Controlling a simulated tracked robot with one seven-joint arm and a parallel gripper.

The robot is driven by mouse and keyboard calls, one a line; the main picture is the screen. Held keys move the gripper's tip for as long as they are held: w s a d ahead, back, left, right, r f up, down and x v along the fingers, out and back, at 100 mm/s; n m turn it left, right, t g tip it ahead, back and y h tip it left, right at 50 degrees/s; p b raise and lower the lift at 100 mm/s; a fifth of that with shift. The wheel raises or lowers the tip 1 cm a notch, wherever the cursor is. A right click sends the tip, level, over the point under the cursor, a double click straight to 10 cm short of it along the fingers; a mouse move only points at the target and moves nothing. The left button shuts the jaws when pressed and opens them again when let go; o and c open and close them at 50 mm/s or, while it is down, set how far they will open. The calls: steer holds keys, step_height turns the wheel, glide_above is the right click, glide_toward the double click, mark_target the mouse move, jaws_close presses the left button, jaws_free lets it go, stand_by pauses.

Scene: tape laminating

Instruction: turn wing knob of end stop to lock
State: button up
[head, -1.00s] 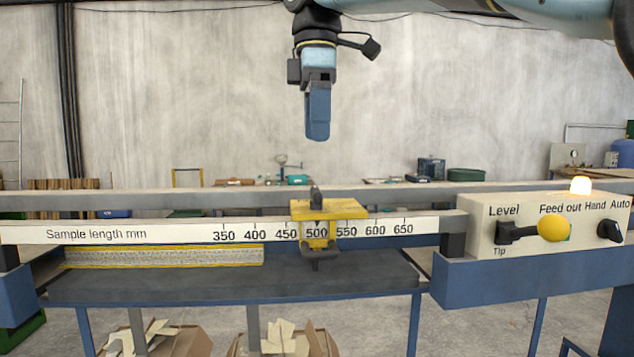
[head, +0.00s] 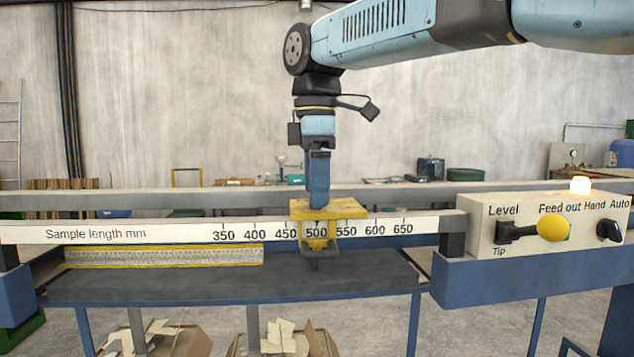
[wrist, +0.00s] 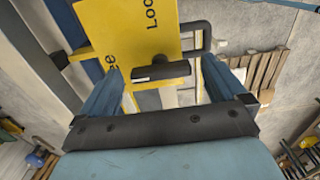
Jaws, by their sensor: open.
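The yellow end stop (head: 349,209) sits on the scale rail at about the 500 mark in the head view. Its plate also fills the upper middle of the wrist view (wrist: 120,33), with parts of words reading "Loc" and "e". The dark wing knob (wrist: 160,72) shows in the wrist view as a bar lying across the gap between my fingers, its ends pointing towards them. My gripper (head: 318,204) points straight down over the end stop and hides the knob in the head view. In the wrist view its blue fingers (wrist: 160,68) stand apart on either side of the knob, with no clear contact.
The white scale rail (head: 180,231) runs left to right, with a second rail (head: 150,200) behind it. A control box (head: 480,212) with a yellow-balled lever (head: 552,228) stands at the right. The dark table (head: 200,287) below is mostly clear.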

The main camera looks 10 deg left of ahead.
steer(key=c, duration=1.1)
steer(key=shift+o, duration=0.2)
steer(key=shift+m, duration=0.3)
steer(key=m, duration=0.9)
steer(key=shift+r, duration=0.1)
steer(key=m, duration=0.4)
steer(key=shift+m, duration=2.1)
steer(key=o, duration=1.1)
steer(key=shift+c, duration=0.2)
